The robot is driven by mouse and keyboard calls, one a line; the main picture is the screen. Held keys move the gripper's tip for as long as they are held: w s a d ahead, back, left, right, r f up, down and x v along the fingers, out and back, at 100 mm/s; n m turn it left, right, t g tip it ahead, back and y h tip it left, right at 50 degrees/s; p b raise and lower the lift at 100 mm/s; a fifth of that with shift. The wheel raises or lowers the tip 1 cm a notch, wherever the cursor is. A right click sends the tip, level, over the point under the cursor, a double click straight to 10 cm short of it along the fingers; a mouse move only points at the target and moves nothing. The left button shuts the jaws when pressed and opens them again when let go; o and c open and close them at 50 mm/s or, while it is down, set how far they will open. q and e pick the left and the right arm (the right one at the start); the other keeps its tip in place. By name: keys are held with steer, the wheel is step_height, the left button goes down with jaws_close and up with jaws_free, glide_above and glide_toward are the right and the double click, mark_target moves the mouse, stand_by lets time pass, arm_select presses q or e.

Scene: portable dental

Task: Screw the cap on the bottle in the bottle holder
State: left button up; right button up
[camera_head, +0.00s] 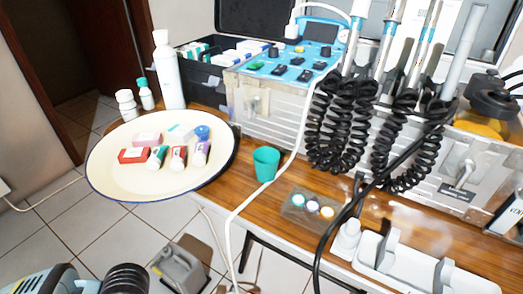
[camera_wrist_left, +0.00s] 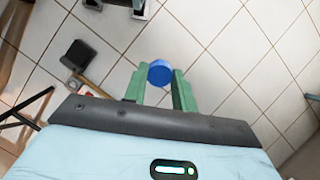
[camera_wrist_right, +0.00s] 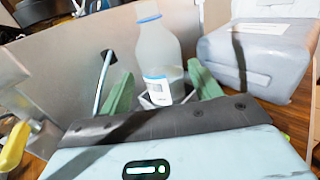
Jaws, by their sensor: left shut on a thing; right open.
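The blue cap (camera_wrist_left: 160,73) is held between the fingertips of my left gripper (camera_wrist_left: 158,80), above the tiled floor in the left wrist view. My right gripper (camera_wrist_right: 160,82) is open, with one green finger on each side of the clear, pale bottle (camera_wrist_right: 160,45). The bottle stands upright with its lower part in the bottle holder (camera_wrist_right: 154,101). Its neck is near the top edge of the right wrist view. I cannot tell whether the fingers touch the bottle. Neither gripper's fingers show in the head view.
A round cream tray (camera_head: 110,177) holds several small boxes and tubes. A green cup (camera_head: 266,163) stands on the wooden table (camera_head: 262,212). Black coiled hoses (camera_head: 333,125) hang before the metal dental unit. A grey wrapped case (camera_wrist_right: 255,55) stands right of the bottle.

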arm_select(q)
steer(key=shift+f, duration=0.1)
arm_select(e)
steer(key=shift+w, duration=0.1)
arm_select(q)
steer(key=shift+f+b, duration=0.55)
steer(key=shift+f, duration=0.1)
arm_select(e)
steer(key=shift+x, duration=1.6)
arm_select(q)
steer(key=shift+s+f, duration=0.1)
steer(key=shift+f, duration=0.05)
arm_select(e)
steer(key=shift+x, duration=0.9)
steer(key=c, duration=0.9)
